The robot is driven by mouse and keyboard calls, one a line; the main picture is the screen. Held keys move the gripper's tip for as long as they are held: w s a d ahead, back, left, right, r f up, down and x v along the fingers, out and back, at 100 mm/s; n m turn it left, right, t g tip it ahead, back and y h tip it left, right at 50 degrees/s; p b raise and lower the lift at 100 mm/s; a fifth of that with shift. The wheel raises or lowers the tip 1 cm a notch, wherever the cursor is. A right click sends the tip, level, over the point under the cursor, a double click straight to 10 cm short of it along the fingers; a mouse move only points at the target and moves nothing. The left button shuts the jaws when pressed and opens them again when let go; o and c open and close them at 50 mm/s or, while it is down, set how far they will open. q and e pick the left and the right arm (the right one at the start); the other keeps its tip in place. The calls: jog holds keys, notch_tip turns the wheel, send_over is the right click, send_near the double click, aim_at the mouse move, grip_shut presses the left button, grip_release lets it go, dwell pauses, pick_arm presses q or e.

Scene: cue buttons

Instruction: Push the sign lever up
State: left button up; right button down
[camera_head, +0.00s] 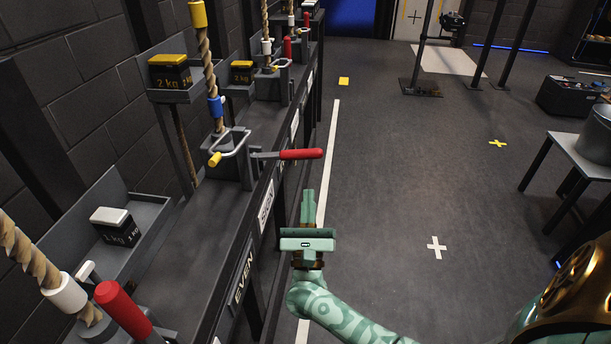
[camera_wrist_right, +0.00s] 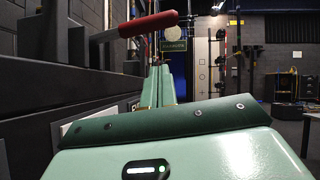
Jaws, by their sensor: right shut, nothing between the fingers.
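The lever with a red handle (camera_head: 300,154) sticks out from a grey bracket past the bench edge, beside a label (camera_head: 266,206) that seems to read SIGN. The handle lies roughly level in the head view. In the right wrist view the red handle (camera_wrist_right: 148,24) appears higher than my fingers, at upper left. My right gripper (camera_head: 308,198) is shut and empty, just off the bench's front edge and on the near side of the handle. Its fingers (camera_wrist_right: 159,85) point forward in the wrist view. I see no contact with the handle. My left gripper is out of view.
The floor to the right is open; a table (camera_head: 585,160) stands at far right.

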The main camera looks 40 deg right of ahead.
aim_at(306, 158)
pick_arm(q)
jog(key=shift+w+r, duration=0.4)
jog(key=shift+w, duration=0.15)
pick_arm(e)
notch_tip(306, 158, up, 5)
jog(key=w+d, duration=0.1)
jog(key=w, duration=0.1)
jog(key=shift+w+d+r, duration=0.15)
jog(key=shift+w, duration=0.1)
